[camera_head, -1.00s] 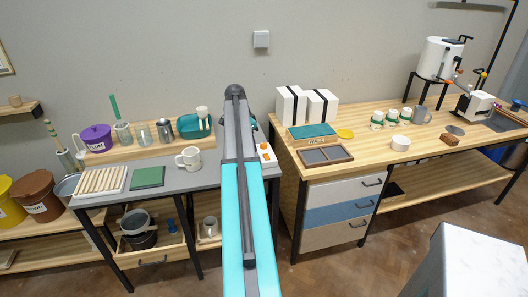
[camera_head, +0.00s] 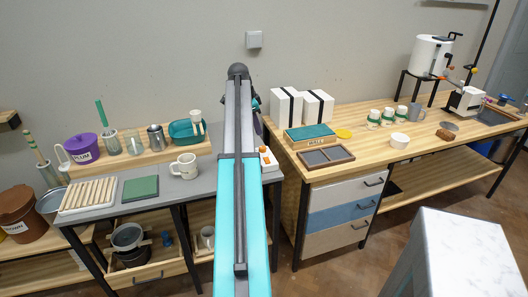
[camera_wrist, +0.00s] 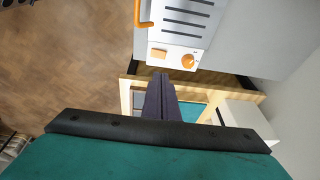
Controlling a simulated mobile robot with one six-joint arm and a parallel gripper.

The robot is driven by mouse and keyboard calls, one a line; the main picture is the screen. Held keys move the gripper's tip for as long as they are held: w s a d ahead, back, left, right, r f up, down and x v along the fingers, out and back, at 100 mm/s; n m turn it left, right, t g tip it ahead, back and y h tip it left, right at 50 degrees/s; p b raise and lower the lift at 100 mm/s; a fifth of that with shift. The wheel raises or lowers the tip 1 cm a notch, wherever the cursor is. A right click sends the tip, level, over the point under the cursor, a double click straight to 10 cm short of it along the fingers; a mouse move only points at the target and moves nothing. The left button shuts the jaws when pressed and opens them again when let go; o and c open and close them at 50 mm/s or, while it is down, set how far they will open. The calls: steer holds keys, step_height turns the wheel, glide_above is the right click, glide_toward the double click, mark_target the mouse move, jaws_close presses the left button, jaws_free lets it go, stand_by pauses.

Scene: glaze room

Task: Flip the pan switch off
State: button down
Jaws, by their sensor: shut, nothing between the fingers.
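The pan unit is a white box with dark slots, an orange handle and an orange knob (camera_wrist: 188,60). In the wrist view its white front panel (camera_wrist: 172,57) is at the top centre. A small pale orange rectangular switch (camera_wrist: 158,53) sits on that panel, left of the knob. In the head view the white unit (camera_head: 267,162) shows partly beside my arm, on the grey table's right end. My gripper (camera_wrist: 161,77) is shut and empty. Its dark fingertips appear just below the switch in the wrist view; the gap in depth is unclear.
A mug (camera_head: 184,167), a green board (camera_head: 141,188) and a slatted rack (camera_head: 88,197) are on the grey table. A wooden bench (camera_head: 371,155) with white boxes (camera_head: 285,107) stands to the right. A marble-topped block (camera_head: 468,250) is at the front right.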

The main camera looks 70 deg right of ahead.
steer(key=shift+s+d+f, duration=0.1)
steer(key=shift+s, duration=0.05)
steer(key=p, duration=0.3)
glide_above(268, 158)
steer(key=w+a, duration=0.1)
steer(key=a, duration=0.1)
steer(key=f, duration=1.1)
steer(key=shift+d+f, duration=0.25)
steer(key=shift+f, duration=0.1)
steer(key=shift+w+d+f+p, duration=0.1)
steer(key=shift+f+p, duration=0.3)
steer(key=shift+f, duration=0.45)
steer(key=shift+s+d, duration=0.15)
steer(key=shift+s, duration=0.05)
